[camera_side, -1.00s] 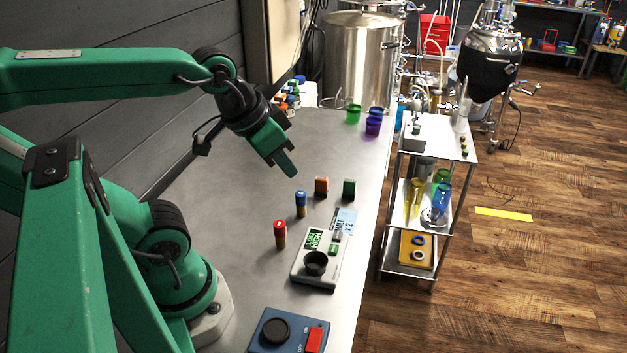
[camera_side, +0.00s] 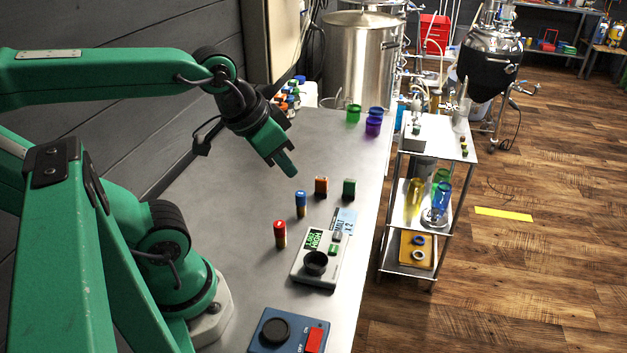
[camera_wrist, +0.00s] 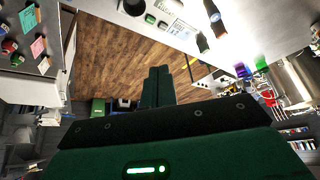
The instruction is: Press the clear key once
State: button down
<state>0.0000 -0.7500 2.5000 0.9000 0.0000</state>
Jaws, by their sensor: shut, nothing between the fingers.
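A white meter (camera_side: 300,268) with a lit green display (camera_side: 315,239) lies on the bench in the side view. It has a round black cup (camera_side: 316,263), a green key (camera_side: 333,249) and a grey key (camera_side: 337,237); the key lettering is too small to read. The display's lower line seems to read HIGH. My gripper (camera_side: 291,171) is shut and empty, above the bench behind the meter, well apart from the keys. In the wrist view, the shut fingers (camera_wrist: 158,84) point toward the floor, with the meter's green key (camera_wrist: 150,18) and grey key (camera_wrist: 162,24) at the top.
A blue-topped vial (camera_side: 300,204), a red-topped vial (camera_side: 280,234), an orange block (camera_side: 321,187) and a green block (camera_side: 349,188) stand near the meter. A printed card (camera_side: 346,220) lies beside it. A blue switch box (camera_side: 272,329) sits at the front. Bare bench lies left of the vials.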

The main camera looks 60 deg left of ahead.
jog(key=shift+w, duration=0.2)
jog(key=n+g, duration=0.8)
jog(key=g, duration=0.5)
send_over(340, 233)
notch_tip(340, 233, down, 11)
jog(key=shift+f, duration=0.1)
jog(key=shift+f, duration=0.15)
dwell(0.5)
jog(key=shift+f, duration=4.25)
